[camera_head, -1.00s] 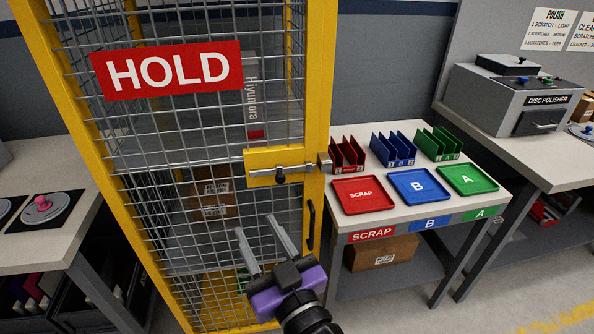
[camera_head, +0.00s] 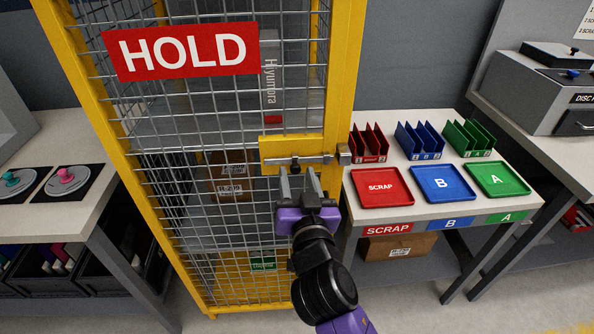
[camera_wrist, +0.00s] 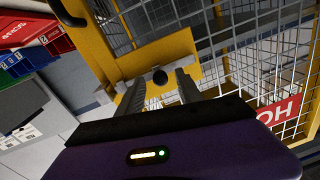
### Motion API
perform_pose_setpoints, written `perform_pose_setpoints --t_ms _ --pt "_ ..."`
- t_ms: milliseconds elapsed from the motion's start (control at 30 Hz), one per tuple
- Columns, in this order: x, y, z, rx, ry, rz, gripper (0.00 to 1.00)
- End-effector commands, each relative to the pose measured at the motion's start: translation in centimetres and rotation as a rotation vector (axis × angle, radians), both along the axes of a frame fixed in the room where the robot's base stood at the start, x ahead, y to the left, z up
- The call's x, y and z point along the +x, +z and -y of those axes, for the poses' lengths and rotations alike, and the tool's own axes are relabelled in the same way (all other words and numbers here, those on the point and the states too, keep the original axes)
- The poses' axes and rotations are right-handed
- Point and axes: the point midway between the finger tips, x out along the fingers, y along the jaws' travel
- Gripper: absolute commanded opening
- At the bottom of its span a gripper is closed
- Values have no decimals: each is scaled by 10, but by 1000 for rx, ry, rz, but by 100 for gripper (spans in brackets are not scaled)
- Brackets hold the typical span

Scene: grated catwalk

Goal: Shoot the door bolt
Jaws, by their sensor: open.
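The door bolt (camera_head: 315,159) is a grey rod lying level on a yellow plate (camera_head: 275,143) of the mesh door. Its dark round knob (camera_head: 294,163) shows just above my gripper (camera_head: 298,178). In the wrist view the knob (camera_wrist: 160,76) appears between the tips of my open gripper (camera_wrist: 161,80), with nothing gripped. I cannot tell whether the fingers reach around the knob or stop short of it. A grey keeper block (camera_head: 344,154) sits on the yellow frame post to the right. Whether the rod's end enters it is unclear.
A red HOLD sign (camera_head: 182,50) hangs on the mesh above the bolt. To the right, a table carries a red SCRAP tray (camera_head: 381,188), a blue B tray (camera_head: 442,184) and a green A tray (camera_head: 499,180). A bench with discs (camera_head: 67,180) stands left.

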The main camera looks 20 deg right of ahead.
Motion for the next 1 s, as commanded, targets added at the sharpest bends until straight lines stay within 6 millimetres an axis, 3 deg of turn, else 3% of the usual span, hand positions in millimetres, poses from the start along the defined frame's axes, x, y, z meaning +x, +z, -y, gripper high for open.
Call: perform_pose_setpoints --t_ms 400,633,800,1000 --pt "11 0 3 0 1 0 43" --pt "11 0 3 0 1 0 0" --pt "10 0 4 -1 0 0 0" --pt "1 0 34 0 -3 -5 0"
